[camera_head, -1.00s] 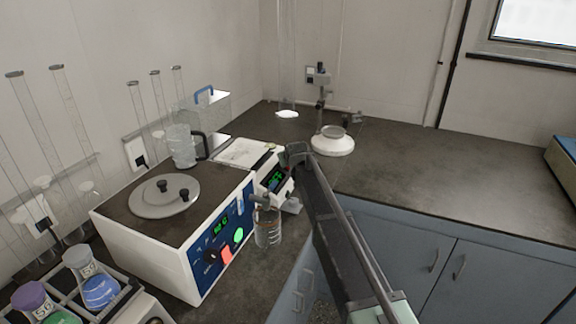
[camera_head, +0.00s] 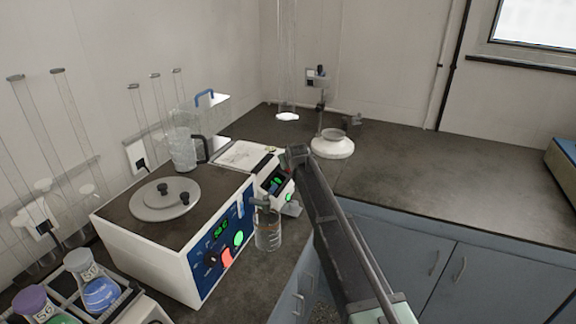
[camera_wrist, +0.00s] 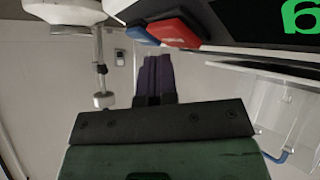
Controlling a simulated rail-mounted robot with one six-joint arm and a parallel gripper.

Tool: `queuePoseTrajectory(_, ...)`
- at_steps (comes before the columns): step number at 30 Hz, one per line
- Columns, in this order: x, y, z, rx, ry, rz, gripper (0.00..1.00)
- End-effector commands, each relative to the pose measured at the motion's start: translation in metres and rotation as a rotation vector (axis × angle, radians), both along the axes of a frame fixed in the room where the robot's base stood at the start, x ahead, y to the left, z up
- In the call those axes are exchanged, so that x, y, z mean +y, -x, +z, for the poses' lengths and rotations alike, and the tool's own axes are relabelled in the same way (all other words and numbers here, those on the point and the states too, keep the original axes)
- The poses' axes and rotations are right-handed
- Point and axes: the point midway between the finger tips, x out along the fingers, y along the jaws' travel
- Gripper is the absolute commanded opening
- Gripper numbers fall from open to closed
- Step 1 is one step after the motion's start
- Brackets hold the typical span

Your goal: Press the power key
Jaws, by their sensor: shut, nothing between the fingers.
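A white instrument with a dark panel (camera_head: 274,185) and green display stands behind the front bath. The end of my arm is beside it in the head view, and my fingers are not clearly seen there. In the wrist view my gripper (camera_wrist: 157,58) is shut and empty, its dark fingers side by side. A red key (camera_wrist: 174,32) and a blue key (camera_wrist: 139,35) stick out just beyond the fingertips, and a large green digit (camera_wrist: 300,15) shows to the right. The fingers look apart from the keys. I cannot tell which one is the power key.
A front bath (camera_head: 190,270) with a round lid, red and green keys stands at left. A glass beaker (camera_head: 268,235) is by its corner. A white-based stand (camera_head: 332,148) is behind.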

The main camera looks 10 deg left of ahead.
Motion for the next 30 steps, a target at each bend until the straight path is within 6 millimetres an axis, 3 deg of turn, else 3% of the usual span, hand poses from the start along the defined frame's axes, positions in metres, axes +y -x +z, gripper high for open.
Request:
queuePoseTrajectory(11,-0.003,0.001,0.007,0.0,0.0,0.0,0.0)
queuePoseTrajectory(24,-0.024,0.007,0.058,0.0,0.001,0.001,0.0)
queuePoseTrajectory(30,-0.027,0.008,0.058,0.0,0.001,0.001,0.0)
